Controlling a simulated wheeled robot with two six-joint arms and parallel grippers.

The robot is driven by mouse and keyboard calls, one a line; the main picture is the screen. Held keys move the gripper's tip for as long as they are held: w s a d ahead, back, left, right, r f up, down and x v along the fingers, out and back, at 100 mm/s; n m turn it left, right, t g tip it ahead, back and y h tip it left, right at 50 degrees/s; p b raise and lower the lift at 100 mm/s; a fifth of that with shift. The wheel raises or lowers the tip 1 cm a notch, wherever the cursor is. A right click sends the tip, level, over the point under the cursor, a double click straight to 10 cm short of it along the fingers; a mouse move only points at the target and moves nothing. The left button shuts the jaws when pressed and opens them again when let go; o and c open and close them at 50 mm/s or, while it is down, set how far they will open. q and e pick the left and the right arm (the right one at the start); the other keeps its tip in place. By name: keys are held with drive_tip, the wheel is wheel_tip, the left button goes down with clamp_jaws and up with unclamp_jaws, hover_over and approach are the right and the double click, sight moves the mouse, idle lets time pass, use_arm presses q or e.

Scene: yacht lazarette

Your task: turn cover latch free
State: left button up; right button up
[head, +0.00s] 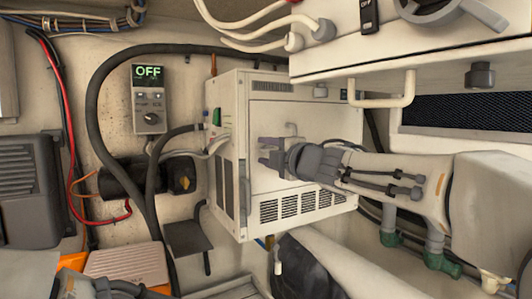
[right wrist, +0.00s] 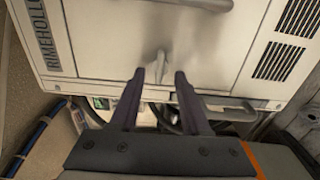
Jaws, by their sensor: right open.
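The white box cabinet (head: 235,110) stands in the middle of the head view, with a flat front cover (head: 325,122) and vent slots below it. A small pale latch (right wrist: 160,66) sticks out from the cover in the right wrist view. My right gripper (head: 265,152) reaches in from the right in front of the cover. Its two dark fingers are open, and in the right wrist view the latch shows between the fingertips (right wrist: 159,76). I cannot tell whether they touch it. Part of my left gripper (head: 100,288) shows at the bottom left edge; its fingertips are unclear.
A control box reading OFF (head: 149,98) hangs on the back wall. Thick black hose (head: 93,105) loops around it. A pale bar handle (head: 385,100) juts out at upper right, above my right arm. An orange and beige case (head: 128,263) lies at lower left.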

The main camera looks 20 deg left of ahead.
drive_tip(key=b+v, duration=0.1)
drive_tip(key=v, duration=0.9)
drive_tip(key=shift+s+d, duration=0.1)
drive_tip(key=s+d+f+m+g+h, duration=0.1)
drive_tip(key=s+d+f+m+h, duration=0.2)
drive_tip(key=f, duration=0.4)
drive_tip(key=d+f+m+g+h, duration=0.1)
drive_tip(key=d+f+m+h, duration=0.15)
drive_tip(key=f+m, duration=0.4)
drive_tip(key=s+d+f+m+g+h, duration=0.1)
drive_tip(key=s+d+f+m+h, duration=0.2)
drive_tip(key=f, duration=0.5)
drive_tip(key=s+d+f+m+g+h, duration=0.1)
drive_tip(key=s+d+f+m+g, duration=0.2)
drive_tip(key=s+f+g, duration=0.2)
drive_tip(key=s+d+f+m+g+h, duration=0.2)
drive_tip(key=s+f+m+g, duration=0.2)
drive_tip(key=s+f, duration=0.8)
drive_tip(key=s, duration=0.6)
drive_tip(key=shift+d+g, duration=0.4)
drive_tip(key=shift+c, duration=0.3)
